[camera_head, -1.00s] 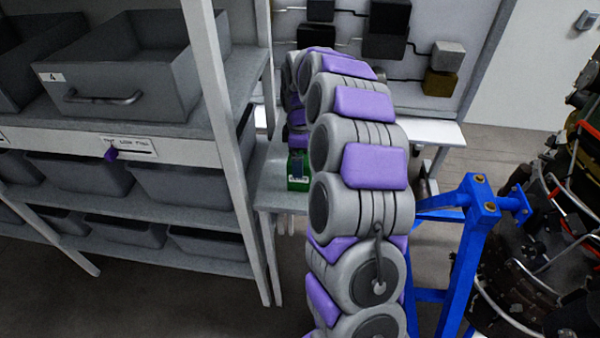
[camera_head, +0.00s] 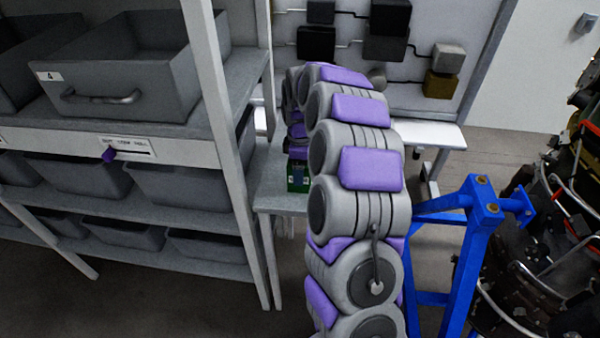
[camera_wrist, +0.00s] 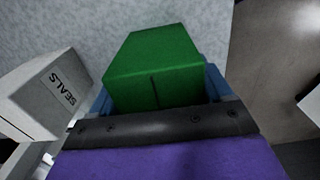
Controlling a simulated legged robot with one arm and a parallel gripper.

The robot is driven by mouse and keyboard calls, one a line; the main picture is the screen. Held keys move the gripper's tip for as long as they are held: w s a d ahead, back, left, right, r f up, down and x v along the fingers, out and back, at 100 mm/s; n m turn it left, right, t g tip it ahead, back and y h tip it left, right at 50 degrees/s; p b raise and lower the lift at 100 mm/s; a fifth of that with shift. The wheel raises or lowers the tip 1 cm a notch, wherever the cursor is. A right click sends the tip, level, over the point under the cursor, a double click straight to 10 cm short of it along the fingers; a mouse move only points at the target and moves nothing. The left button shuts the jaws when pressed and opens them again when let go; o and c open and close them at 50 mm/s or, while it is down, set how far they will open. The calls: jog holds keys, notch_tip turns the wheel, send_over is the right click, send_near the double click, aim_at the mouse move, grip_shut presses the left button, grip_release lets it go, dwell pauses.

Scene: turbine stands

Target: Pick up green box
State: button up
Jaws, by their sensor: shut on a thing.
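The green box (camera_wrist: 155,62) fills the middle of the wrist view, between the blue fingers of my gripper (camera_wrist: 158,92). The gripper is shut on it. In the head view the green box (camera_head: 297,180) shows as a small patch over the far table's left part, just left of my arm. My arm hides much of the gripper there. I cannot tell whether the box touches the table top.
A white box marked SEALS (camera_wrist: 45,95) stands close left of the green box. The grey table (camera_head: 268,185) is beside a shelf rack with grey bins (camera_head: 130,75). A blue stand (camera_head: 470,230) is to the right of my arm. Wall-mounted blocks (camera_head: 385,30) are behind.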

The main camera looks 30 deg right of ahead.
jog(key=c, duration=0.5)
jog(key=shift+c, duration=0.2)
jog(key=shift+r+p, duration=0.65)
jog(key=shift+r, duration=1.1)
jog(key=shift+s+a+r, duration=0.1)
jog(key=shift+s, duration=0.1)
jog(key=s+a+p, duration=0.1)
jog(key=s+a, duration=0.1)
jog(key=s, duration=0.5)
jog(key=s+a+r+p, duration=0.1)
jog(key=s+a, duration=0.1)
jog(key=s, duration=0.6)
jog(key=shift+r, duration=0.2)
jog(key=shift+d, duration=0.1)
jog(key=o, duration=1)
jog(key=c, duration=1)
